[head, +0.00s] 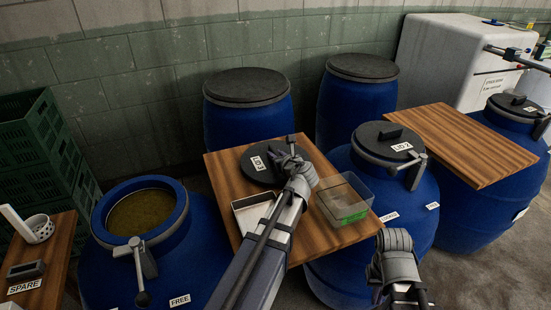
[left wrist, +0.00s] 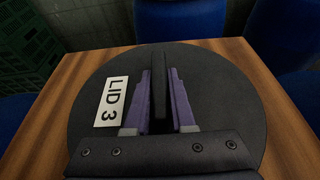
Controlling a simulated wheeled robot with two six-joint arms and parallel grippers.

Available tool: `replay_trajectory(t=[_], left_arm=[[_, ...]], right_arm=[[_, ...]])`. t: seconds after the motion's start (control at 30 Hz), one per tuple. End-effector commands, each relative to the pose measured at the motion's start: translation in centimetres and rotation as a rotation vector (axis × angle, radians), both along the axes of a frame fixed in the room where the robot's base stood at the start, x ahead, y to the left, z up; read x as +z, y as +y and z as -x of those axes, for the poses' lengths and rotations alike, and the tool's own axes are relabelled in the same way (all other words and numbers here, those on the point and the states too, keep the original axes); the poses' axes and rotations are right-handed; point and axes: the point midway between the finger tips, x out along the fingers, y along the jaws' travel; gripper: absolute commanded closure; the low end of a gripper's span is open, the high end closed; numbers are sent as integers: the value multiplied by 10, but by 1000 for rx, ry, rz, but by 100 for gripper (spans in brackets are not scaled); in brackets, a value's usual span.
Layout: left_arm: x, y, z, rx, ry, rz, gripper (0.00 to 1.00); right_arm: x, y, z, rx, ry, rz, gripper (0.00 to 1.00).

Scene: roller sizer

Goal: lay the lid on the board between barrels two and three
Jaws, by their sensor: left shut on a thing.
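The round black lid (head: 262,170) with a "LID 3" label is over the wooden board (head: 222,172) between the open blue barrel and the barrel with the "LID 2" lid. In the left wrist view the lid (left wrist: 215,85) is flat, with wood (left wrist: 285,110) around it. It looks on or very close to the board; I cannot tell if they touch. My left gripper (head: 287,153) is shut on the lid's upright handle (left wrist: 160,85). My right gripper (head: 404,292) is low in the head view, apart from the lid; its fingers are unclear.
The open barrel (head: 178,232) holds brownish contents. The barrel with lid 2 (head: 405,200) is to the right. A second board (head: 455,140) looks bare. Two closed barrels stand behind.

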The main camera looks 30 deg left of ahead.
Motion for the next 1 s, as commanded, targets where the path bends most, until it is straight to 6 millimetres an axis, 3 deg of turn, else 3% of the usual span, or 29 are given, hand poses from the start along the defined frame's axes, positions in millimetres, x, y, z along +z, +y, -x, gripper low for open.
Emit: replay_trajectory(t=[0.2, 0.23, 0.5, 0.8, 1.0], left_arm=[[-3, 0, 0, 0, 0, -1, 100], [-3, 0, 0, 0, 0, 0, 75], [-2, 0, 0, 0, 0, 0, 48], [3, 0, 0, 0, 0, 0, 48], [16, -24, 23, -4, 1, -1, 48]], right_arm=[[-4, 0, 0, 0, 0, 0, 100], [-3, 0, 0, 0, 0, 0, 100], [-2, 0, 0, 0, 0, 0, 100], [3, 0, 0, 0, 0, 0, 100], [16, 0, 0, 0, 0, 0, 100]])
